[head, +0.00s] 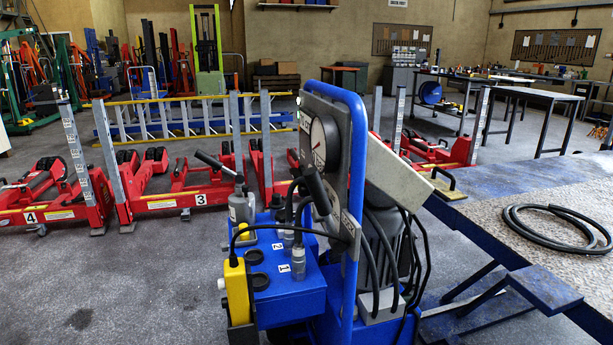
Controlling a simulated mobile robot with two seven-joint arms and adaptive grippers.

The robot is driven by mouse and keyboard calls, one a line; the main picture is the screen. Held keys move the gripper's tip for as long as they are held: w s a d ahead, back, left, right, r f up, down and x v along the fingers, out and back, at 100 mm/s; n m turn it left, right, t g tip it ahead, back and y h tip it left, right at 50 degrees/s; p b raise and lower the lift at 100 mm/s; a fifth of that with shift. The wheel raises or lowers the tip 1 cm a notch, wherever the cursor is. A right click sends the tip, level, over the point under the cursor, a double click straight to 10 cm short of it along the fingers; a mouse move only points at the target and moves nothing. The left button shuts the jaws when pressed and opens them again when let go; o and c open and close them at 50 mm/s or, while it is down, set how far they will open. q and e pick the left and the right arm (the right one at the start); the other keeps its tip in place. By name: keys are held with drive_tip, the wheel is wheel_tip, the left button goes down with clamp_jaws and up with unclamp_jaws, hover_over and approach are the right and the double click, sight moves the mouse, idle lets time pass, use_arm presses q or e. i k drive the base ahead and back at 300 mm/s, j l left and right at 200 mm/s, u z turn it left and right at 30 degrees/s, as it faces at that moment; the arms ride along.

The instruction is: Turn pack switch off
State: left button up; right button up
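The blue power pack (290,300) stands upright in the middle foreground. It has a blue tube frame (357,200), a grey panel with a round white-faced gauge (322,143), and black hoses. A black lever-like handle (318,190) sits below the gauge. A yellow box (237,290) hangs at the pack's left side on a black cable. Sockets numbered 1 and 2 show on the blue top. The panel is seen at a steep angle, and I cannot tell which part is the pack switch or how it is set. Neither of my grippers is in view.
Red trolley jacks (180,197) with grey posts stand behind the pack, in front of a yellow and blue ladder (190,117). A blue-framed bench (480,215) with a coiled black hose (560,224) is close on the right. Grey floor is open at left front.

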sight(296, 172)
drive_tip(key=i+j+z, duration=0.25)
drive_tip(key=j+z, duration=0.25)
drive_tip(key=j, duration=0.15)
drive_tip(key=j+z, duration=0.3)
drive_tip(key=i+j, duration=0.05)
drive_tip(key=j, duration=0.05)
